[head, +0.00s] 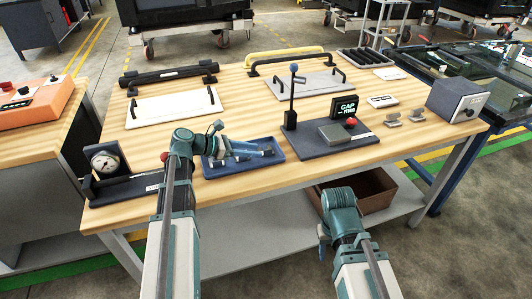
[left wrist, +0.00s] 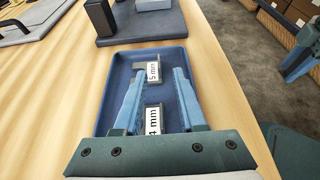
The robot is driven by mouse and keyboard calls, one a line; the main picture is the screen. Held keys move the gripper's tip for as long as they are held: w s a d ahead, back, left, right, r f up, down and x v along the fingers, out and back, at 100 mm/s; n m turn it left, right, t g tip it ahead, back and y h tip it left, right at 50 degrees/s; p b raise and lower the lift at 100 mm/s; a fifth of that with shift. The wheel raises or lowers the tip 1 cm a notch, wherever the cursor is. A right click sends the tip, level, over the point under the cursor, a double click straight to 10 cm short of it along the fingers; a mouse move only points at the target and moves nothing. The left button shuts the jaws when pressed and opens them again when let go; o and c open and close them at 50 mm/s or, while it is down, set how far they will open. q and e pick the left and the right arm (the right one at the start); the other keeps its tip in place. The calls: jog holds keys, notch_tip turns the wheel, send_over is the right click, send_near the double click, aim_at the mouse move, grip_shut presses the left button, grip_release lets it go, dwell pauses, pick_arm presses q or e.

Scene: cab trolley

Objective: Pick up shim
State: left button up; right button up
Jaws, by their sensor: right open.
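A blue tray (head: 290,157) lies near the table's front edge. In the left wrist view, the tray (left wrist: 118,72) holds a grey shim marked 5 mm (left wrist: 140,75) and, nearer, a shim marked 4 mm (left wrist: 153,121). My left gripper (head: 240,152) is over the tray. In the left wrist view its fingers (left wrist: 159,72) are apart, with the labels showing between them and space beside the 5 mm label. Whether a finger touches a shim cannot be told. My right gripper (head: 323,240) is in front of the table, away from the tray; its fingertips are hard to see.
Right of the tray stands a dark base (head: 350,142) with an upright post and a gap display (head: 345,108). A dial gauge stand (head: 105,165) is at left. A grey box (head: 457,100) stands at right. Panels with handles lie behind. A brown box (head: 368,190) is on the lower shelf.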

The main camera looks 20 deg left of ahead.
pick_arm(q)
jog(key=b+x, duration=0.1)
jog(key=x, duration=0.2)
jog(key=shift+w+d+f, duration=0.1)
jog(key=shift+w+d, duration=0.05)
jog(key=shift+w, duration=0.05)
grip_shut()
dwell(1.2)
